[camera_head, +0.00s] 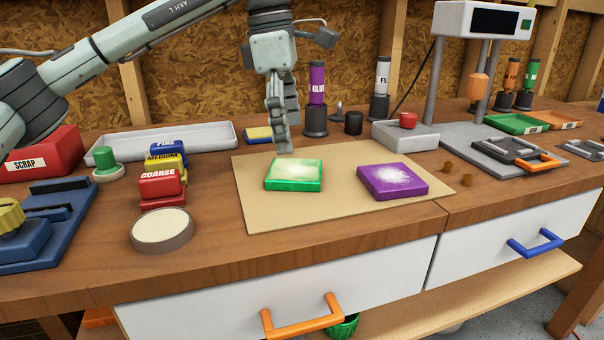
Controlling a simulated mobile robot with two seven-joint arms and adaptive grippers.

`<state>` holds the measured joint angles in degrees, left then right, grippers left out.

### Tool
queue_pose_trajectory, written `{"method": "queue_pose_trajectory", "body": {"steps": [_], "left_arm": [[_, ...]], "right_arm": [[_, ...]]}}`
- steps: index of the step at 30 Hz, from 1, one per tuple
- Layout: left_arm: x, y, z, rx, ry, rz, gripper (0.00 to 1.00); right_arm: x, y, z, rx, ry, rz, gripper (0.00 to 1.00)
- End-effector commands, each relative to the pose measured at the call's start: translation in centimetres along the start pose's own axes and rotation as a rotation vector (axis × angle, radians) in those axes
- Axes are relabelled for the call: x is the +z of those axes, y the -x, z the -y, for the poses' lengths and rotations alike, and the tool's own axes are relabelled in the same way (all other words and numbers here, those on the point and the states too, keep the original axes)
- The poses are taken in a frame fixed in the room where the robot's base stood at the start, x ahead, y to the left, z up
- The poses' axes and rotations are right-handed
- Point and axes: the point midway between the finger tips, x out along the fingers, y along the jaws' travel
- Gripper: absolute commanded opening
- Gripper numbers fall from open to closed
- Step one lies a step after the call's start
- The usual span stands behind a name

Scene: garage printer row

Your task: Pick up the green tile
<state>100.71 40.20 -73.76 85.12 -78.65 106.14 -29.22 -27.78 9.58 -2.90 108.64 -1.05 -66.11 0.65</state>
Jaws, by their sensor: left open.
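The green tile (293,175) lies flat on the left part of a tan board (264,217) on the workbench. Its top has a pale, whitish patch. My left gripper (284,148) points down just behind and above the tile's far edge. It is open and seen nearly side-on, with nothing visible between its fingers. I cannot tell the exact height of the fingertips above the tile. My right gripper is not in view.
A purple tile (392,181) with white powder lies to the right on the same board. Sanding blocks (162,184) and a round pale disc (161,229) are to the left. Glue bottles (317,99) and a printer (484,60) stand behind. Free board lies in front of the tiles.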

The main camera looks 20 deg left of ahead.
Motion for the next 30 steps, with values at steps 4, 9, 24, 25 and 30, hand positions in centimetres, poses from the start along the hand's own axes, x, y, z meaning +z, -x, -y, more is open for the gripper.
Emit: {"method": "queue_pose_trajectory", "body": {"steps": [4, 9, 24, 25, 30], "left_arm": [[-0.3, -2.0, 0.0, -0.002, 0.0, -0.002, 1.0], [-0.4, -4.4, 0.1, -0.002, -0.001, -0.001, 1.0], [-0.4, -5.1, 0.1, 0.0, -0.001, 0.0, 0.79], [-0.4, -5.1, 0.1, 0.0, -0.001, 0.0, 0.75], [-0.4, -5.1, 0.1, -0.001, -0.001, 0.0, 0.54]], "right_arm": [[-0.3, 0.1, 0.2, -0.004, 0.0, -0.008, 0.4], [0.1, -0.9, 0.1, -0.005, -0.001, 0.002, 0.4], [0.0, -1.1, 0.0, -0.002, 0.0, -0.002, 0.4], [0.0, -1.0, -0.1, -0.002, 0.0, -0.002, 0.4], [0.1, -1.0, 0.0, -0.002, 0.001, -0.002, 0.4]]}}
